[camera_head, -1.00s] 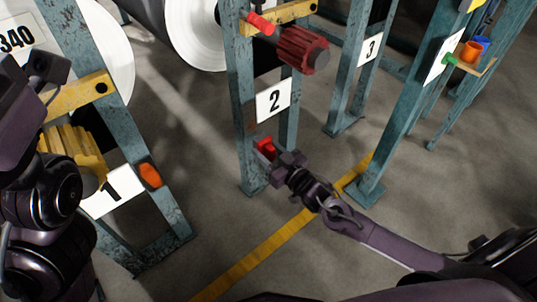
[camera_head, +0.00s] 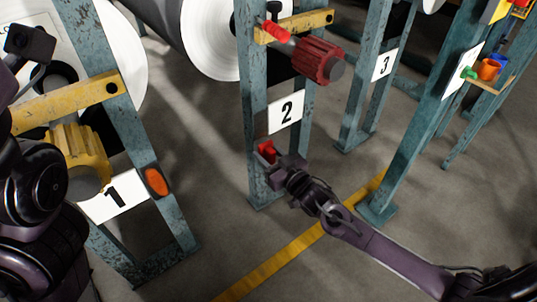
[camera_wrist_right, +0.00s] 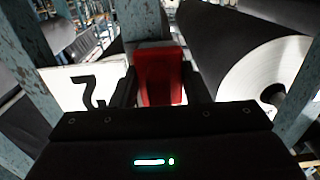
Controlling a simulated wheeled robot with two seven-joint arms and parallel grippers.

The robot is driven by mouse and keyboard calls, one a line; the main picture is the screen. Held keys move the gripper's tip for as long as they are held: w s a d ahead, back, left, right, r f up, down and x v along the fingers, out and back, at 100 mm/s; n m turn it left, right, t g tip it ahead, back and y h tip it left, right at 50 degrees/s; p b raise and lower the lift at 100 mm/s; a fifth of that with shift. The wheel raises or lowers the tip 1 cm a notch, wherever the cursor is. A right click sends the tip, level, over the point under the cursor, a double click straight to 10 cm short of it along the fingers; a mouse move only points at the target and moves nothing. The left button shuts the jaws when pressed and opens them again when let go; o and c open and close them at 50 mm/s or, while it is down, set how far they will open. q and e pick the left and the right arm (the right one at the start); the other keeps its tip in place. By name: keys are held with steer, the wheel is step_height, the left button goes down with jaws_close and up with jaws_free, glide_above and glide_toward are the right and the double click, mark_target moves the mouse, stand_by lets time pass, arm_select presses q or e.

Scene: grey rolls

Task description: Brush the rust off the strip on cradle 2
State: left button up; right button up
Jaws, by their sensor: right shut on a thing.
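Cradle 2 is a worn teal frame (camera_head: 253,90) with a white "2" sign (camera_head: 286,112). My right gripper (camera_head: 273,160) is shut on a red block-like tool (camera_head: 267,150), held in front of the lower post just below the sign. In the right wrist view the red tool (camera_wrist_right: 160,78) sits between the two fingers, with a grey edge at its far end, in line with a teal post. I cannot tell whether it touches the post. No rusty strip shows clearly; the tool may cover it. Part of my left arm (camera_head: 30,45) is at the left edge; its fingers are not clear.
Cradle 1 (camera_head: 120,100), with a yellow knob (camera_head: 78,160) and an orange oval (camera_head: 156,181), stands at left. A red knob (camera_head: 318,62) juts out above sign 2. A teal post (camera_head: 425,130) stands at right. A yellow line (camera_head: 290,255) crosses open floor.

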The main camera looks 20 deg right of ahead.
steer(key=shift+x, duration=0.9)
steer(key=shift+d, duration=0.1)
